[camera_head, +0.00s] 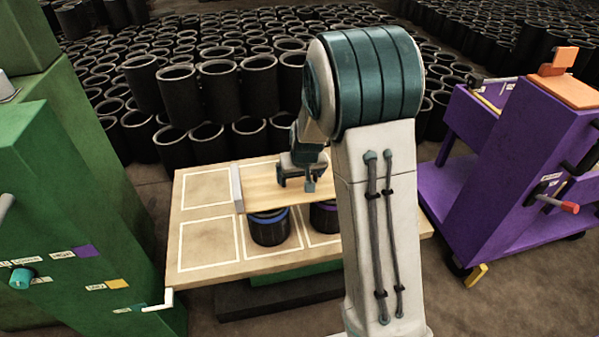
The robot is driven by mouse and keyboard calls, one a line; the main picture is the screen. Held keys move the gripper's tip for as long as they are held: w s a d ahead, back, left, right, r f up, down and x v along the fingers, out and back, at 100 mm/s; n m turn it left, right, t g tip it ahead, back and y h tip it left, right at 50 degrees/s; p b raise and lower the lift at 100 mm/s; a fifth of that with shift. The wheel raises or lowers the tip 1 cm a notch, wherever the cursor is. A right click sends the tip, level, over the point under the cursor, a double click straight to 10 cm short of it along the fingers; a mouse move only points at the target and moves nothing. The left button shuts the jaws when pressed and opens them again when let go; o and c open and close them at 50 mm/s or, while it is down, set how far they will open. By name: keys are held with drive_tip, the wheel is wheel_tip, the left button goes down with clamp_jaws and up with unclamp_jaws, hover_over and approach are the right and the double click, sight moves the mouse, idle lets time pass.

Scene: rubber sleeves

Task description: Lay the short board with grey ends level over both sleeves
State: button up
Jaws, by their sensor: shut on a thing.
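The short board (263,191) is pale wood. Its left grey end (237,189) shows; its right end is hidden behind my arm. My gripper (297,186) is shut on the board near its middle, from above. One black sleeve with a blue band (270,229) stands upright under the left part of the board. A second black sleeve with a purple band (324,217) stands to its right, partly hidden by my arm. The board covers the back of both sleeve tops. I cannot tell whether it touches them or hangs just above.
The sleeves stand on a wooden table (186,262) marked with white squares; its left squares are bare. A green machine (75,215) stands close on the left, a purple cart (482,190) on the right. Many black sleeves (180,92) fill the floor behind.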

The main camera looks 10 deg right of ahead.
drive_tip(key=shift+f, duration=0.65)
drive_tip(key=shift+f+b, duration=0.65)
drive_tip(key=shift+b, duration=0.15)
drive_tip(key=o, duration=0.8)
drive_tip(key=p+v, duration=0.4)
drive_tip(key=v, duration=1)
